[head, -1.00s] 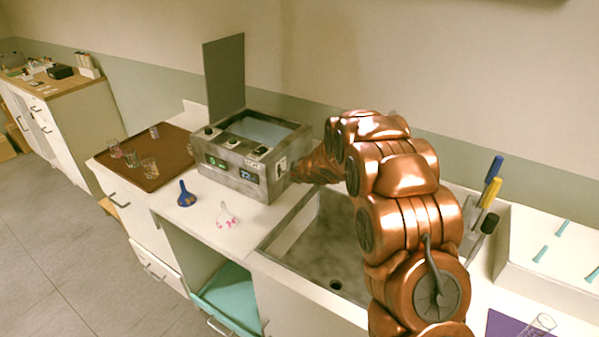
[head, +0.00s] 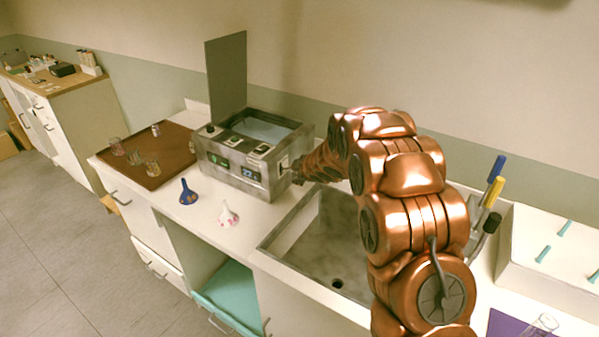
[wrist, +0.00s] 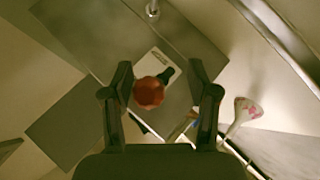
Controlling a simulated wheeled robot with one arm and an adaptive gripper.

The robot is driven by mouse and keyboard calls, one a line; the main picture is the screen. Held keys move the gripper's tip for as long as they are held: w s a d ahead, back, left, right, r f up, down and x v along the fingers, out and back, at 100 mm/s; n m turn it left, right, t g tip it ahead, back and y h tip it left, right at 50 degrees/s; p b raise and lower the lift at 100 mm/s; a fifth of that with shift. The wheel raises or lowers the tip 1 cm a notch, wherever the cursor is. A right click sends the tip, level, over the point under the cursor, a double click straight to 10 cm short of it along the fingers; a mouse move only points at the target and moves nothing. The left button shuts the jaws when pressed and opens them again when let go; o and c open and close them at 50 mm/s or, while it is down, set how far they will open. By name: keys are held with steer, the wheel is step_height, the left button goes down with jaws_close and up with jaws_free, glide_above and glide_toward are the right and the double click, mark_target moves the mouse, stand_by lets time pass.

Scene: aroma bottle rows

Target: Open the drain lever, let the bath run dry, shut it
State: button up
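The bath (head: 233,176) is a grey metal box with its lid (head: 227,75) raised and pale blue water (head: 262,131) inside. My gripper (wrist: 160,78) is at the bath's right side, above the sink's left edge. In the wrist view its two dark fingers are apart. A round red-orange knob (wrist: 149,92), which looks like the end of the drain lever, shows between them, nearer the left finger. It is in front of a white plate (wrist: 158,64) on the bath's side. I cannot tell whether a finger touches it. In the head view my arm hides the lever.
The sink (head: 310,262) with a dark drain hole is right of the bath. A blue funnel (head: 187,192) and a white-pink funnel (head: 228,214) stand in front of the bath. A brown mat (head: 170,172) with several glasses lies left. Coloured markers (head: 492,193) stand right of my arm.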

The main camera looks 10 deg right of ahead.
steer(key=v, duration=1.1)
steer(key=shift+s, duration=0.1)
steer(key=s+d+r+m+g+h+b, duration=0.1)
steer(key=s+d+m+g+h, duration=0.3)
steer(key=s, duration=0.7)
steer(key=s+d+r+m+g+h, duration=0.1)
steer(key=s+d+r+m, duration=0.3)
steer(key=s, duration=0.7)
steer(key=s+a+f+m+g+y, duration=0.1)
steer(key=s+a+m+g, duration=0.1)
steer(key=s, duration=0.7)
steer(key=s+a+f+m+g+y, duration=0.1)
steer(key=s+a, duration=0.3)
steer(key=s, duration=0.6)
steer(key=s+a+f+m+g+y, duration=0.1)
steer(key=s+a+m+g, duration=0.2)
steer(key=s, duration=0.6)
steer(key=shift+s+a+f+g+b, duration=0.2)
steer(key=shift+a+f+g+b, duration=0.1)
steer(key=shift+a+b, duration=0.15)
stand_by(0.5)
